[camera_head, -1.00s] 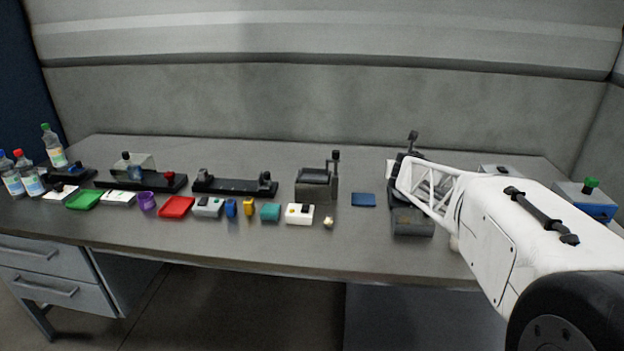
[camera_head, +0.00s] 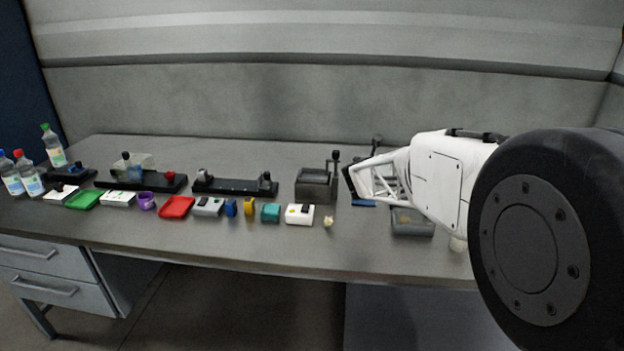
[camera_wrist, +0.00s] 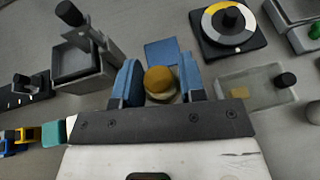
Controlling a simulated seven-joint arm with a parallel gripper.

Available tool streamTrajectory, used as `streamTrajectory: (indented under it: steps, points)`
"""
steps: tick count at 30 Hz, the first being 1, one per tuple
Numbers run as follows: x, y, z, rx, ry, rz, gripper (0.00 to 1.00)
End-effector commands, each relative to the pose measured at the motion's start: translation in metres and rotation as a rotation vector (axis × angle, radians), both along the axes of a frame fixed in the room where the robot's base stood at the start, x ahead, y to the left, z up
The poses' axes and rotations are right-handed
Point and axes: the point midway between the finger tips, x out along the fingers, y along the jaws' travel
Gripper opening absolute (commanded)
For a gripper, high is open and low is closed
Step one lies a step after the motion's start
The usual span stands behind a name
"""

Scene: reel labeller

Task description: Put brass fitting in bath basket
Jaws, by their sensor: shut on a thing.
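The brass fitting (camera_wrist: 159,80), a rounded golden piece with a paler base, sits between the blue fingers of my gripper (camera_wrist: 160,92) in the wrist view. My gripper is shut on it and holds it above the bench, close to the blue pad in the picture. In the head view the white arm hides the fitting, and the gripper's dark end (camera_head: 352,184) shows above the blue pad. A grey open box with an upright black-knobbed lever (camera_head: 313,193), left of the gripper, looks like the bath; it also shows in the wrist view (camera_wrist: 82,75). I cannot make out its basket clearly.
A blue pad (camera_wrist: 160,48) lies beyond the gripper. A grey tray (camera_head: 412,228) stands right, with a yellowish piece inside. A white block (camera_head: 299,215) and a small pale piece (camera_head: 328,222) lie near the front. Several blocks and bottles line the left.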

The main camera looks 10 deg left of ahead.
Motion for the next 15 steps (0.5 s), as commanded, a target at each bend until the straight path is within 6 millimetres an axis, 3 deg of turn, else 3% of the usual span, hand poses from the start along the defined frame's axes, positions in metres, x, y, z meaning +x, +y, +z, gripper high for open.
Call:
streamTrajectory:
  steps: [15]
  points:
    - [0.001,0.032,-0.005,0.0,-0.002,-0.017,0.13]
